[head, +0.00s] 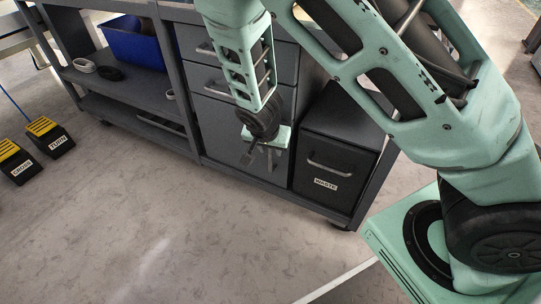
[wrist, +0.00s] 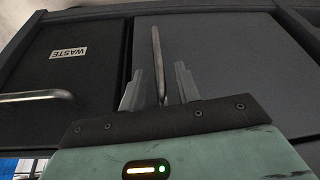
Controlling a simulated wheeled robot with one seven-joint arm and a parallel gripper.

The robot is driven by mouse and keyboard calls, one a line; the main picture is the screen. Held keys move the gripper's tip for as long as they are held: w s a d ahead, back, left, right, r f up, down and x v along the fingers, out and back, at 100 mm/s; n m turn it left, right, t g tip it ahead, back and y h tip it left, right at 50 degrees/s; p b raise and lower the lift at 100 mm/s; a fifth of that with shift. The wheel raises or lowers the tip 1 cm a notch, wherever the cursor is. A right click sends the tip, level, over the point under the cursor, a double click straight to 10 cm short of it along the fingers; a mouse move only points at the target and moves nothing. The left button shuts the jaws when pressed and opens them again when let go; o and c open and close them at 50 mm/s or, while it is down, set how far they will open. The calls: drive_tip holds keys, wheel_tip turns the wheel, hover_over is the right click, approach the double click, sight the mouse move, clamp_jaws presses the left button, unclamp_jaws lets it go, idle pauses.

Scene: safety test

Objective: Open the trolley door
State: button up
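The grey trolley (head: 130,88) stands ahead of me, with drawers in its middle part. Its lower front panel, the grey door (head: 220,137), is closed; it also fills the right of the wrist view (wrist: 235,70). A metal bar handle (wrist: 157,50) on this door runs up the wrist view. My gripper (head: 260,158) is in front of the door and hides its handle in the head view. In the wrist view my gripper (wrist: 158,88) is open, with one finger on each side of the bar and a gap to each. I cannot tell how deep the bar sits between them.
A dark waste box (head: 335,165) with its own handle stands right of the door; it is at left in the wrist view (wrist: 62,80). A blue bin (head: 135,45) sits on the trolley's left shelf. Yellow pedals (head: 48,135) lie on the floor at left. Floor before the trolley is clear.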

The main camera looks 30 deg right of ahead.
drive_tip(key=shift+w+d+f, duration=0.15)
drive_tip(key=shift+w+f, duration=0.05)
drive_tip(key=shift+f, duration=0.5)
clamp_jaws()
